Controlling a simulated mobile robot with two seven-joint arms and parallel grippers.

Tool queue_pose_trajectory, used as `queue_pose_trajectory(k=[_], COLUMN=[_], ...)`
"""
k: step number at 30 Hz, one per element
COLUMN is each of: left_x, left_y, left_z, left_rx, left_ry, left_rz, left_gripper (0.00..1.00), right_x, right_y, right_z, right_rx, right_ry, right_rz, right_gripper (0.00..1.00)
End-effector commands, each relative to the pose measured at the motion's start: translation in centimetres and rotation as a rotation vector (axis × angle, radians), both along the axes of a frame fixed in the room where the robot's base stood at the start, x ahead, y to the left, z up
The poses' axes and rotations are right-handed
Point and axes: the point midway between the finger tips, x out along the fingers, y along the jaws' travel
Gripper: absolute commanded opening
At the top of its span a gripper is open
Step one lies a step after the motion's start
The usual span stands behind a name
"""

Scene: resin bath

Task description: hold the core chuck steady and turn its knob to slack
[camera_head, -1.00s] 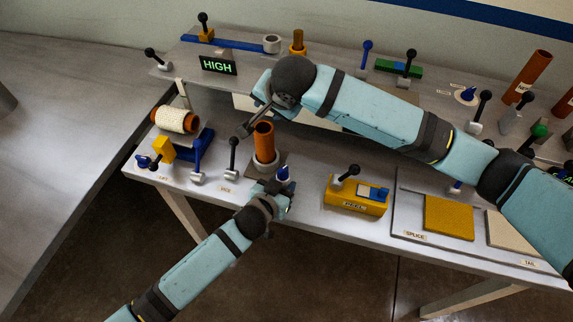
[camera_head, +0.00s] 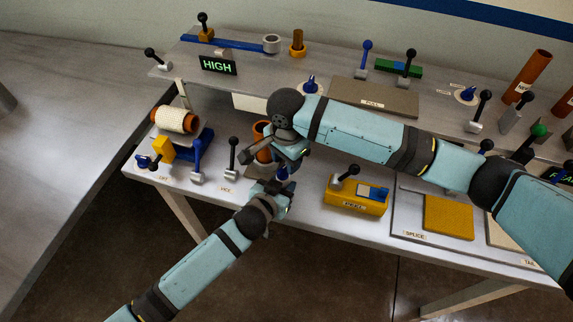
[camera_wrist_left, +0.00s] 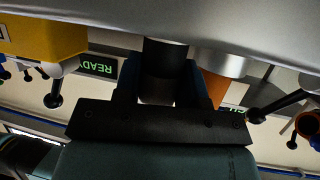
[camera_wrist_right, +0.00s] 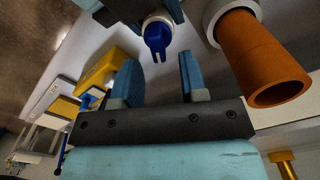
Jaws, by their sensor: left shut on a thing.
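The core chuck has a round collar (camera_wrist_right: 214,12) holding an upright orange tube (camera_wrist_right: 262,62), with a blue knob (camera_wrist_right: 157,38) on a white cap beside it. In the head view the tube (camera_head: 262,130) is partly hidden by my right arm, and the knob (camera_head: 282,173) shows between my grippers. My left gripper (camera_head: 278,186) is shut on the chuck's dark post (camera_wrist_left: 165,55) below the knob. My right gripper (camera_wrist_right: 158,78) is open and empty, its fingers apart. The knob lies just beyond its fingertips, apart from them. Which way the knob is turned is unclear.
A yellow box (camera_head: 356,198) with a black-knobbed lever stands to the right. Levers (camera_head: 233,158) and a white spool (camera_head: 176,120) stand to the left. The raised shelf behind carries a HIGH display (camera_head: 218,66), a grey pad (camera_head: 385,97) and another blue knob (camera_head: 310,84).

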Motion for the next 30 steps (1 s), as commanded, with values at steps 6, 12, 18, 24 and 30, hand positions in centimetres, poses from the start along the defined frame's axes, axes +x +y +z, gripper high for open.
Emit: queue_pose_trajectory(k=[6, 12, 18, 24, 30], left_x=[0.0, 0.0, 0.0, 0.0, 0.0], left_y=[0.0, 0.0, 0.0, 0.0, 0.0], left_z=[0.1, 0.1, 0.1, 0.1, 0.1], left_rx=[0.000, 0.000, 0.000, 0.000, 0.000], left_ry=[-0.001, -0.001, -0.001, -0.001, -0.001], left_rz=[0.000, 0.000, 0.000, 0.000, 0.000], left_gripper=[0.06, 0.06, 0.06, 0.06, 0.06], right_x=[0.0, 0.0, 0.0, 0.0, 0.0], right_y=[0.0, 0.0, 0.0, 0.0, 0.1], right_z=[-2.5, -3.0, -2.9, -2.9, -2.9], right_rx=[-0.001, 0.001, 0.001, 0.001, 0.001], right_ry=[-0.001, -0.001, -0.001, -0.001, 0.001], right_rz=[-0.001, 0.000, 0.000, 0.000, 0.041], right_gripper=[0.39, 0.39, 0.30, 0.07, 0.07])
